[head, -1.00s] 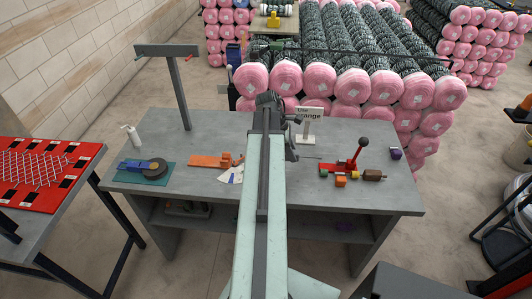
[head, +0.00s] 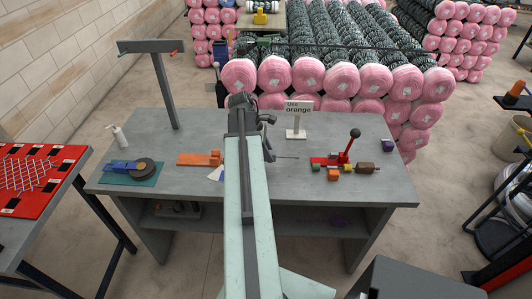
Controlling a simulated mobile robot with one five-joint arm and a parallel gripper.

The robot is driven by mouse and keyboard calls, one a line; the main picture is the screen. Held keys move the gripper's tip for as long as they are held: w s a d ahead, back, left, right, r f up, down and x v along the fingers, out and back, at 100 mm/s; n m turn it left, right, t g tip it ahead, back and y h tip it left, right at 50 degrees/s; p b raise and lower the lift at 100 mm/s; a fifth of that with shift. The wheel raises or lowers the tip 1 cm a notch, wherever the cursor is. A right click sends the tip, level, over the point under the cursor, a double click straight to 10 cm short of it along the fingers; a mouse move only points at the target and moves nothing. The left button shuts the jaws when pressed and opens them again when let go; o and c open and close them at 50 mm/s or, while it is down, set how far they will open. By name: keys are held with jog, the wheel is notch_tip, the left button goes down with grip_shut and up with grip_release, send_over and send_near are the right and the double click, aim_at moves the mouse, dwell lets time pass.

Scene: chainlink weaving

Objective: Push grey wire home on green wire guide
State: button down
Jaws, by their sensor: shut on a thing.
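The grey wire (head: 288,157) shows as a thin, short rod pointing right, roughly level, above the grey bench. My gripper (head: 270,156) is at its left end, just right of my arm, and is shut on it. The fingertips are small and partly hidden by my arm. The green wire guide (head: 316,167) is a small green block at the left end of a red fixture (head: 325,159) with a black-knobbed lever. The wire's right tip is apart from the fixture, a little to its left.
Orange (head: 333,175) and yellow (head: 348,168) blocks and a brown cylinder (head: 367,168) are by the fixture. A "Use orange" sign (head: 298,108) stands behind. An orange tool (head: 200,159) and a blue tool on a green mat (head: 153,180) lie left. Bench front right is clear.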

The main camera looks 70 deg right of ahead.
aim_at(284, 169)
jog(key=s+f+b, duration=0.1)
jog(key=s+d+f+b, duration=0.1)
jog(key=s+f+b, duration=0.1)
jog(key=shift+s+d+f, duration=0.1)
jog(key=shift+s+f, duration=0.15)
jog(key=shift+f, duration=0.05)
jog(key=shift+s+d+f, duration=0.2)
jog(key=shift+s, duration=0.2)
jog(key=shift+f+b, duration=0.1)
jog(key=shift+b, duration=0.25)
jog(key=shift+f+b, duration=0.4)
jog(key=shift+s+d, duration=0.15)
jog(key=shift+s, duration=0.25)
jog(key=shift+s+d, duration=0.1)
jog(key=shift+s, duration=0.25)
